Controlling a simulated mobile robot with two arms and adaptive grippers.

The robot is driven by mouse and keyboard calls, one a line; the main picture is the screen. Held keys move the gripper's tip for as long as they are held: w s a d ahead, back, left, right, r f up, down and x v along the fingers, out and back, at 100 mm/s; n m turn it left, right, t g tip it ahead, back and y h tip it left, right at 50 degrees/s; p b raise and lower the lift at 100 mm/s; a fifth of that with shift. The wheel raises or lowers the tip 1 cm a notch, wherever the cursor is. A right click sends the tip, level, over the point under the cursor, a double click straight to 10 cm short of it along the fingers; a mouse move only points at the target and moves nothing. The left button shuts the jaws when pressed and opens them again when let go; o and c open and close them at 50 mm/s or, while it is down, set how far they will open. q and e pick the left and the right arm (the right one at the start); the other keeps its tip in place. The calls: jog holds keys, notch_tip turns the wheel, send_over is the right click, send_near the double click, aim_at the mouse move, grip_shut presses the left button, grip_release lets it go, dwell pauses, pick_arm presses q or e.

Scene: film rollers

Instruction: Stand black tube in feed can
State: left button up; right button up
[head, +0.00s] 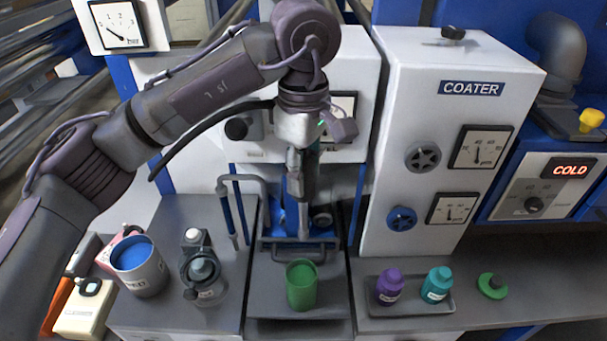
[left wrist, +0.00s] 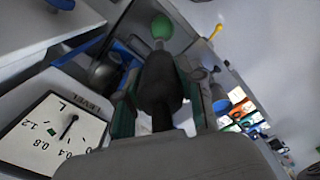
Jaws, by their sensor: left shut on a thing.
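My left gripper (head: 300,165) hangs in front of the white machine, pointing down, above and behind a green can (head: 301,285). It is shut on a dark, rounded thing, taken as the black tube (left wrist: 160,82), which sits between its fingers in the left wrist view. In the head view the gripper and the machine behind make the tube hard to pick out. A grey can with a blue inside (head: 140,267) stands at the left. My right gripper is not in view.
A small grey device (head: 203,275) stands between the two cans. A tray (head: 412,309) at right holds a purple bottle (head: 389,287) and a teal bottle (head: 437,285). A green lid (head: 492,286) lies farther right. The white coater cabinet (head: 420,100) rises beside my arm.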

pick_arm(q)
jog(key=shift+r+p, duration=2.65)
jog(key=shift+r, duration=1.7)
